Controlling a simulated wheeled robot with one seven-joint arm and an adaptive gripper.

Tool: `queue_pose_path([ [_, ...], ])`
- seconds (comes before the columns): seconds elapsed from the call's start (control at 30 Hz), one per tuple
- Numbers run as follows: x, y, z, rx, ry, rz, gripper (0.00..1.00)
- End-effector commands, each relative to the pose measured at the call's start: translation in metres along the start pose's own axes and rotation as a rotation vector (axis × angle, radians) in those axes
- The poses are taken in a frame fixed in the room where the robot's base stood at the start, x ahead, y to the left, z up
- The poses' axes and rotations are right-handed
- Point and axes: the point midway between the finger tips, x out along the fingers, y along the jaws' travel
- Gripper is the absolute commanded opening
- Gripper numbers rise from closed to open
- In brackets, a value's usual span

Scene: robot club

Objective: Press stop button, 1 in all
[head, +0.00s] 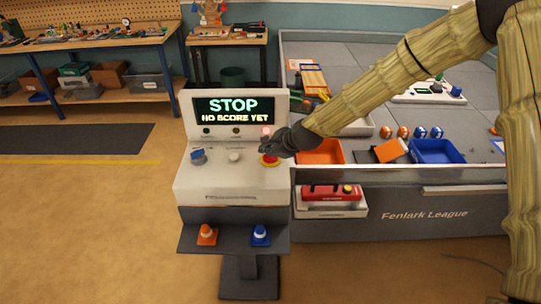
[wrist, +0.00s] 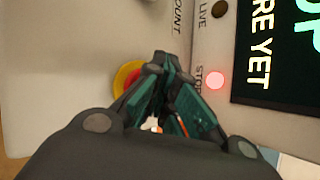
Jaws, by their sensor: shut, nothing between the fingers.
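The stop button (head: 269,163) is a red button on a yellow ring at the right of the white console's (head: 190,180) sloped top. In the wrist view the stop button (wrist: 128,77) shows as a yellow and red rim partly hidden behind my fingers. My gripper (head: 268,150) is shut and empty, its fingertips over the button; in the wrist view my gripper (wrist: 160,62) hides the button's right part. I cannot tell whether the tips touch it. The console screen (head: 234,109) reads "STOP" and "NO SCORE YET". A red lamp (wrist: 215,80) marked STOP is lit.
A blue control (head: 198,155) and a white knob (head: 234,156) sit left on the console. The arena with an orange tray (head: 320,152) and blue tray (head: 437,151) is to the right.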

Motion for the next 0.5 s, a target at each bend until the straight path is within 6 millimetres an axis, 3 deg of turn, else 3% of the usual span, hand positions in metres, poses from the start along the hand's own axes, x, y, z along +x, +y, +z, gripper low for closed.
queue_pose_path([
  [0.5, -0.0057, -0.0037, 0.0035, 0.001, 0.001, 0.001, 0.00],
])
